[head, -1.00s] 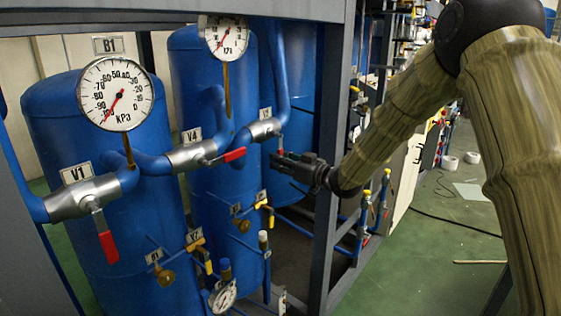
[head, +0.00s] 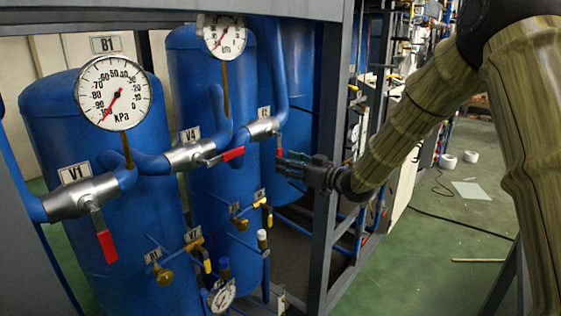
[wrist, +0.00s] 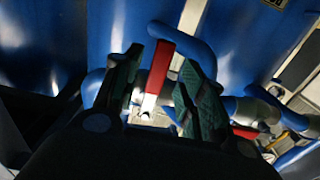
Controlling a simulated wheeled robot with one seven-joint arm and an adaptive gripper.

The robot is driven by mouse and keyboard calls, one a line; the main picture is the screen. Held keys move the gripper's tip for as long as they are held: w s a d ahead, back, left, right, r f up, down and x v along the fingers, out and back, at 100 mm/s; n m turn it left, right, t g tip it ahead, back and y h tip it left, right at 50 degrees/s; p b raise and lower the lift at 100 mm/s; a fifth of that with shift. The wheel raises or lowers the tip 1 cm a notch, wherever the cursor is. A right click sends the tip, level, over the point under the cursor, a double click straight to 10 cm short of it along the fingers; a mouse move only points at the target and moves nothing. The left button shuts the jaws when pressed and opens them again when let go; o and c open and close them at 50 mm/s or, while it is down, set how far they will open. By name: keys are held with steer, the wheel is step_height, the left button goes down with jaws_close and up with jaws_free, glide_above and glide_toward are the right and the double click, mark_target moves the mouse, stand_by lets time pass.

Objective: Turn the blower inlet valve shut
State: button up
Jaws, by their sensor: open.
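Three lever valves on blue pipes bear red handles and tags V1, V4 and what looks like V3; none is named as the blower inlet. My gripper (head: 281,162) is at the rightmost valve (head: 263,128), just below its red handle (head: 279,145), which hangs down. In the wrist view my gripper (wrist: 160,58) is open, with this red handle (wrist: 159,68) between its two fingers, apart from a firm grasp. The V4 valve (head: 188,157) has its handle (head: 233,154) lying to the right. The V1 valve (head: 82,197) has its handle (head: 107,246) hanging down.
Blue tanks (head: 95,150) stand behind the pipes. A grey frame post (head: 325,230) stands close below and beside my gripper. Gauges (head: 113,93) and small yellow-handled taps (head: 194,246) are left. Open green floor (head: 440,240) lies right.

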steer(key=v, duration=0.8)
